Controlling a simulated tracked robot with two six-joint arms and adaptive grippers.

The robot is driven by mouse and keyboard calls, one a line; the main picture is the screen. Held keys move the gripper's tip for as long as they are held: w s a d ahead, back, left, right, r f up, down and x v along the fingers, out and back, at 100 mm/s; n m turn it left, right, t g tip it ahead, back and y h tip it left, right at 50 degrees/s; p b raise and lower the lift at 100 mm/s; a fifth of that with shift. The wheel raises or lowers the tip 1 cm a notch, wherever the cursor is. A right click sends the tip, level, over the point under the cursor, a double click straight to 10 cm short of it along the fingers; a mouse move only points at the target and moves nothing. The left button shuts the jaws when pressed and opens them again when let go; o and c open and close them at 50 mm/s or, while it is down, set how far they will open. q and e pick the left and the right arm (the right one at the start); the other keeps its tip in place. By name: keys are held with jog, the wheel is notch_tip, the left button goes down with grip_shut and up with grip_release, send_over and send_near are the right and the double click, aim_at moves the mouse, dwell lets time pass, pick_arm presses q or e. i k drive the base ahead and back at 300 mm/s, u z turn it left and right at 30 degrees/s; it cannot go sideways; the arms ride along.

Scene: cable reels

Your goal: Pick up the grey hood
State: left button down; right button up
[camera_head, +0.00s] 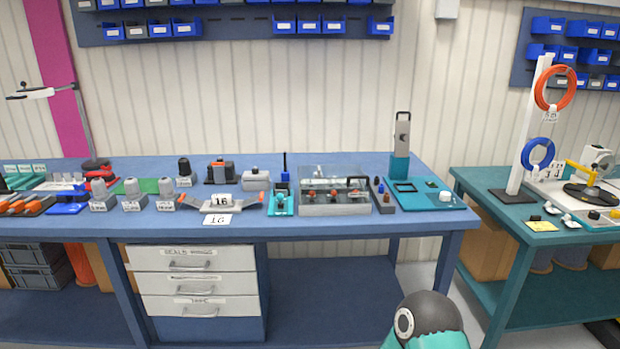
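The blue workbench (330,232) runs across the middle of the view. A light grey, hood-like block (255,180) stands on it, left of a clear-lidded case, with a small knob-like part on top. It looks the most like the grey hood, but it is too small to be sure. Several grey domed pieces on blocks, such as a grey domed piece (132,188), stand further left. Neither gripper shows. Only a dark round joint with a teal link, part of my own arm, shows at the bottom right, well apart from the bench.
The clear-lidded case (335,192) and a teal stand with a grey upright (401,150) are right of the block. A dark connector with orange parts (221,171) is left of it. A teal table (490,225) stands right.

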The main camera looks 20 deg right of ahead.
aim_at(254, 180)
jog(key=z, duration=0.2)
jog(key=i, duration=1)
jog(key=u, duration=0.05)
